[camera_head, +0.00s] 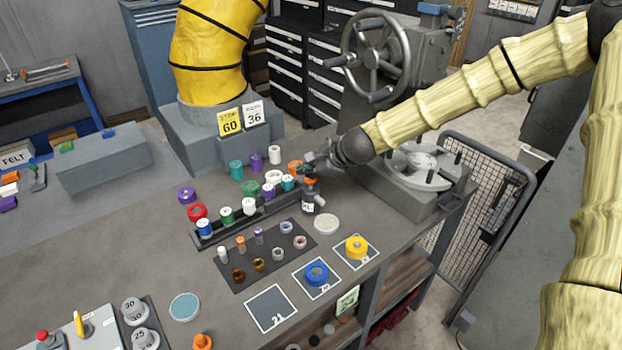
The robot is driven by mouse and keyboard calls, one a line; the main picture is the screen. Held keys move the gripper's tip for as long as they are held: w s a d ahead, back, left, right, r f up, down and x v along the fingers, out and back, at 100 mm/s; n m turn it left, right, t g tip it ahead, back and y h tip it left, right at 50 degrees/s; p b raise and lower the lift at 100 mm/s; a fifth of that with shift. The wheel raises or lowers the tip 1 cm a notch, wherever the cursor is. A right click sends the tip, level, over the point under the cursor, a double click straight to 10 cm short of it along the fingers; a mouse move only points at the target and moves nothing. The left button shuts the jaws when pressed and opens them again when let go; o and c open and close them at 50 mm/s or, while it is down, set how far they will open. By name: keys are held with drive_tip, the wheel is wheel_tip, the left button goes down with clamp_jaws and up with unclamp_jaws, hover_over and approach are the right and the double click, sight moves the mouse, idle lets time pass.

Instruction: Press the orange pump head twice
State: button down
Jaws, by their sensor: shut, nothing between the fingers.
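A small dark bottle (310,200) with a white label stands upright on the grey bench, right of the row of caps. Orange (309,181) shows right above the bottle, close under my gripper; it looks like the pump head, partly hidden. Another orange patch (294,166) shows just left of the gripper. My gripper (308,168) is shut and empty, reaching in from the right over the bottle. I cannot tell whether its fingers touch the orange pump head.
A long dark rack (212,238) with several coloured caps lies left of the bottle. A dark mat (232,282) with small parts is in front. A grey fixture with a round plate (422,165) stands close right. A white disc (326,224) lies nearby.

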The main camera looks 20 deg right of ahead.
sight(308, 179)
drive_tip(key=shift+f+b, duration=0.65)
drive_tip(key=shift+f, duration=0.2)
idle(0.9)
drive_tip(key=shift+r, duration=0.1)
idle(0.3)
drive_tip(key=shift+r+p, duration=1.2)
drive_tip(key=shift+r, duration=0.15)
drive_tip(key=shift+r+p, duration=2)
drive_tip(key=shift+r, duration=0.55)
